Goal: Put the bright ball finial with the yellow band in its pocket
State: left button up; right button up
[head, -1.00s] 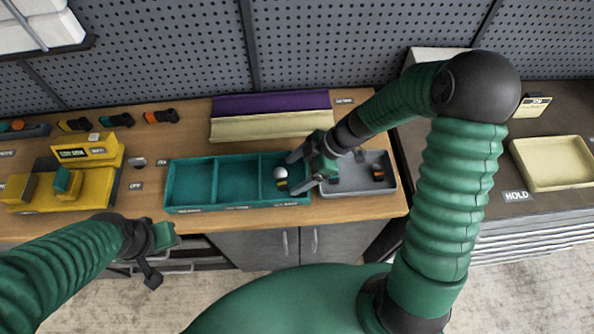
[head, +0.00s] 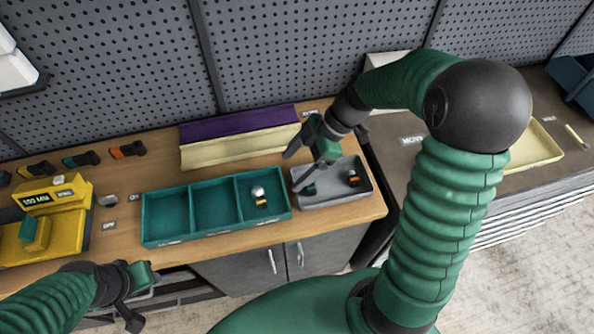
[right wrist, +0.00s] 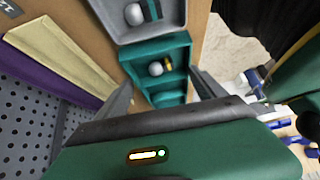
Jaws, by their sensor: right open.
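The finial with a bright ball and yellow band (head: 260,196) stands in the right compartment of the teal three-compartment tray (head: 165,243). It also shows in the right wrist view (right wrist: 157,68), ball and yellow band both visible. My right gripper (head: 296,168) is open and empty, above and behind the gap between the teal tray and the grey tray (head: 335,200). In the right wrist view its two fingers (right wrist: 160,92) are wide apart, with the teal tray beyond them. My left gripper (head: 130,296) hangs at the lower left, away from the trays; its jaw opening is unclear.
The grey tray holds an orange-banded finial (head: 353,179) and a teal-banded one (head: 311,189). A cream and purple scroll rack (head: 240,148) stands behind the teal tray. A yellow device (head: 65,225) is at left, with several dark-handled pieces behind it.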

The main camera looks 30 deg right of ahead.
jog(key=s+f+m+h, duration=0.1)
jog(key=m, duration=0.1)
jog(key=s+a+f+m+g+h, duration=0.1)
jog(key=s+f+m, duration=0.1)
jog(key=shift+s+h, duration=0.1)
jog(key=shift+h, duration=0.2)
jog(key=s+m+h, duration=0.1)
jog(key=s+f+m+h, duration=0.1)
jog(key=m, duration=0.3)
jog(key=shift+s+f+t+h, duration=0.3)
jog(key=shift+s+f+h, duration=0.05)
jog(key=shift+s+h, duration=0.05)
jog(key=shift+s+a+f+m+h, duration=0.1)
jog(key=shift+s+m+h, duration=0.15)
jog(key=shift+m, duration=0.35)
jog(key=shift+s+a+m+h, duration=0.1)
jog(key=shift+m+h, duration=0.15)
jog(key=shift+m, duration=0.35)
jog(key=m, duration=0.1)
jog(key=a+m+t, duration=0.1)
jog(key=shift+s+m+h, duration=0.25)
jog(key=shift+m+h, duration=0.05)
jog(key=shift+m, duration=0.1)
jog(key=shift+t, duration=0.3)
jog(key=shift+m, duration=0.3)
jog(key=shift+c, duration=0.2)
